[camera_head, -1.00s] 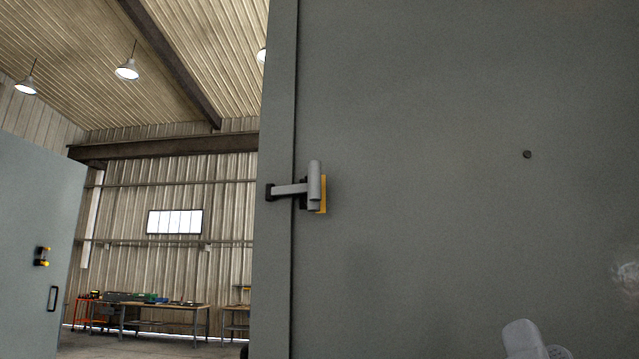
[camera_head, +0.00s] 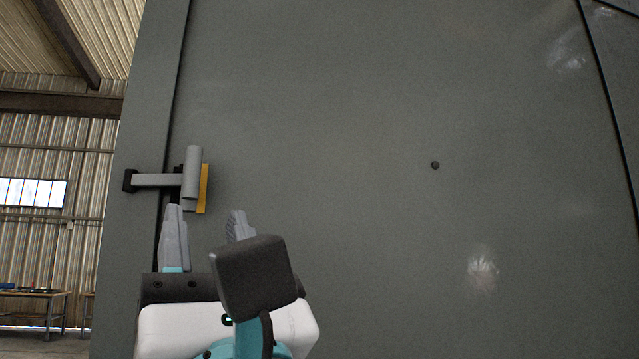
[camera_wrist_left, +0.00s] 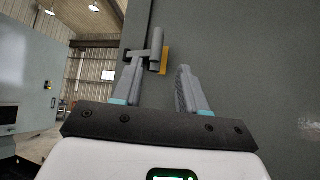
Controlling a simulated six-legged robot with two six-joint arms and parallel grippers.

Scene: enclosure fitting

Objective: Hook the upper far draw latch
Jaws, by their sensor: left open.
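The draw latch sits at the left seam of the large grey enclosure panel. Its grey upright handle (camera_head: 193,172) stands in front of a yellow plate (camera_head: 203,188). A grey bar (camera_head: 157,180) runs left from the handle across the seam to a black catch (camera_head: 129,180); whether it is hooked there I cannot tell. The latch also shows in the left wrist view (camera_wrist_left: 156,45). My left gripper (camera_head: 205,212) is open and empty, just below the latch, with its fingers pointing up. Its left fingertip is close under the handle; contact cannot be told. My right gripper is not in view.
A workbench (camera_head: 35,298) stands far back at left. In the left wrist view, another grey cabinet (camera_wrist_left: 30,88) stands at the left.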

